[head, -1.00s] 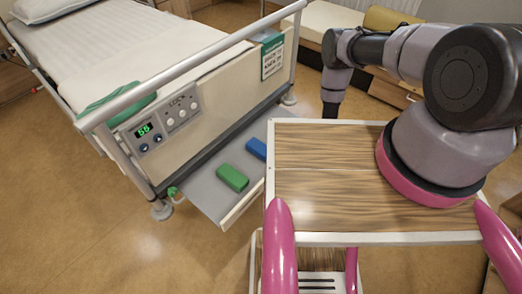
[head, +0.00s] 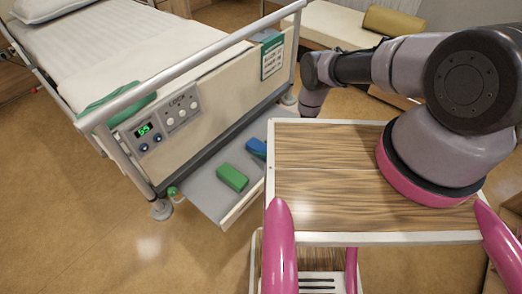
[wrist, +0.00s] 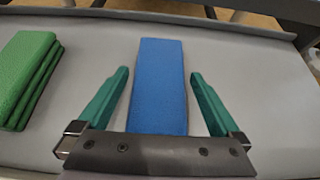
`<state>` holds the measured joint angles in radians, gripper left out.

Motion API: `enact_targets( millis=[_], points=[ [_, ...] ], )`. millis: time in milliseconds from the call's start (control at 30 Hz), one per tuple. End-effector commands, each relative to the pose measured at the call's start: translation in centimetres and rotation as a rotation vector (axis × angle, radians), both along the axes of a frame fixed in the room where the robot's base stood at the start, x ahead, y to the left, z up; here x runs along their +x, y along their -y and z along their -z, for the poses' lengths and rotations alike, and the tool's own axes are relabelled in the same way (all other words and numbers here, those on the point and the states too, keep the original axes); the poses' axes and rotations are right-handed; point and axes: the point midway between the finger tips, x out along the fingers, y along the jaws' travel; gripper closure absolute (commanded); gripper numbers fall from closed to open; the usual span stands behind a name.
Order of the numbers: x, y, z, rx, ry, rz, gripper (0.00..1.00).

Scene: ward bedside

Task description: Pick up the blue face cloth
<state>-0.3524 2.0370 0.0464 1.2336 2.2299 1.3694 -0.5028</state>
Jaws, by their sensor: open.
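The blue face cloth (wrist: 160,105) lies folded into a block on a grey pull-out shelf (wrist: 265,100) at the foot of the bed. In the head view the cloth (head: 254,147) shows only in part beside my wooden-topped deck. My gripper (wrist: 159,73) is open, with one green finger on each side of the cloth in the wrist view. I see a gap between each finger and the cloth. The gripper's dark palm bar covers the cloth's near end. I cannot tell how far above the shelf the fingertips are.
A folded green cloth (wrist: 26,75) lies on the shelf to the left, apart from the gripper. It also shows in the head view (head: 232,178). The bed's footboard (head: 220,95) and rail rise behind the shelf. A shelf lip (head: 243,203) runs along its near edge.

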Motion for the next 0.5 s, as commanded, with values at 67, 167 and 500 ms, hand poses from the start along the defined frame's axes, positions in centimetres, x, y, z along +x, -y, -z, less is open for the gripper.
enact_targets(
  millis=[67,167,500],
  points=[
    [0.08,-0.1,0.07,0.001,-0.001,0.0,0.0],
    [0.08,-0.07,0.04,0.0,0.0,0.001,0.0],
    [0.08,-0.06,0.02,0.0,0.0,0.001,0.7]
  ],
)
